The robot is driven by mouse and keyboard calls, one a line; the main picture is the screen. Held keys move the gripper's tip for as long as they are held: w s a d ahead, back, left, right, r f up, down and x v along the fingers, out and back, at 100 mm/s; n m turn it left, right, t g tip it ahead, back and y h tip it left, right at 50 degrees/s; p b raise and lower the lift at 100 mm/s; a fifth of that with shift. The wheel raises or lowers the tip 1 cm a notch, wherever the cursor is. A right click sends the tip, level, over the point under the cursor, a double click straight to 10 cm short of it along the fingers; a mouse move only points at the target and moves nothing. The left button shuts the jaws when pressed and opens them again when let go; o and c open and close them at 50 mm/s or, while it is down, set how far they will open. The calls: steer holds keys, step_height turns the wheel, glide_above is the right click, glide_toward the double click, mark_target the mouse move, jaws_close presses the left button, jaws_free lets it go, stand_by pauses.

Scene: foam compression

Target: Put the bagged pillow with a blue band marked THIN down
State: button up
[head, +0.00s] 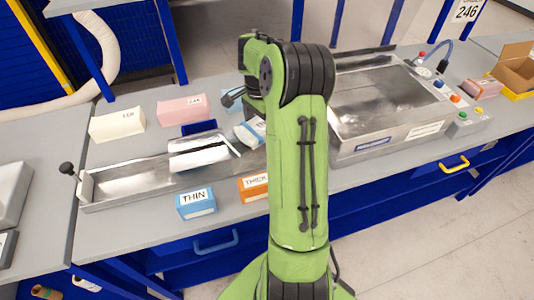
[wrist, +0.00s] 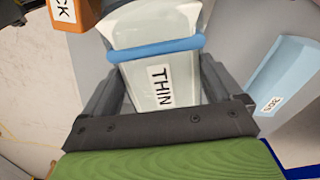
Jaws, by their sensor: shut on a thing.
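The bagged pillow (wrist: 157,72) is a pale, clear-wrapped bag with a blue band across it and a white label reading THIN. In the wrist view it sits between the two dark fingers of my gripper (wrist: 161,68), which is shut on it. The band lies beyond the label, toward the fingertips. A blue box marked THIN (head: 196,203) stands at the table's front edge. I cannot tell whether the bag touches the surface beneath.
An orange THICK box (head: 254,188) stands right of the blue one, partly behind my arm. A metal trough (head: 130,184) lies at left, cream and pink blocks (head: 182,110) behind it. A light blue item (wrist: 285,78) is beside the gripper. A steel machine (head: 385,110) fills the right.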

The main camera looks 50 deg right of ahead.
mark_target(261, 154)
step_height(261, 154, down, 11)
steer(key=shift+r+b, duration=0.2)
steer(key=shift+b, duration=0.45)
steer(key=shift+f, duration=0.15)
steer(key=o, duration=0.6)
